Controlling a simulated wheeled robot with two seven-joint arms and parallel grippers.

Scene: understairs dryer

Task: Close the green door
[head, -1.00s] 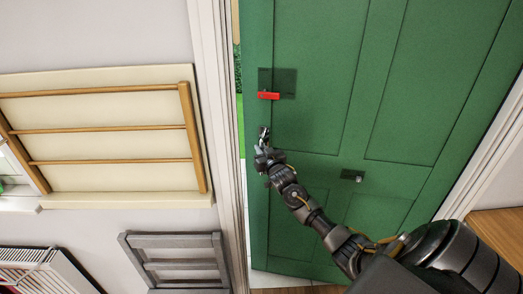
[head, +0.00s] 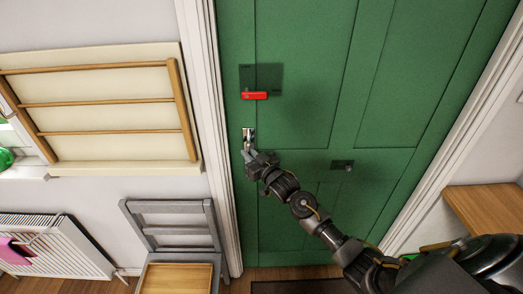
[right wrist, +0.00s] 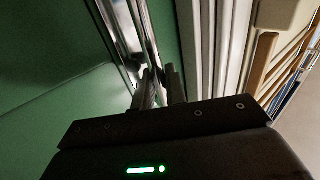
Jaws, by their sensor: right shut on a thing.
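The green door (head: 305,90) fills the middle and right of the head view, and its left edge lies against the white frame (head: 205,110) with no gap visible there. A red handle (head: 255,96) sits on a dark plate near that edge. Below it is a shiny metal handle (head: 248,133). My right gripper (head: 249,149) is shut on this metal handle. In the right wrist view the fingers (right wrist: 159,84) meet at the chrome handle (right wrist: 137,45), between the green panel and the pale frame. My left gripper is not in view.
A grey chair (head: 170,245) and a white radiator (head: 55,245) stand left of the frame. A cream panel with wooden rails (head: 100,108) is on the left wall. A wooden surface (head: 485,212) is at the right. A dark mat (head: 300,286) lies below the door.

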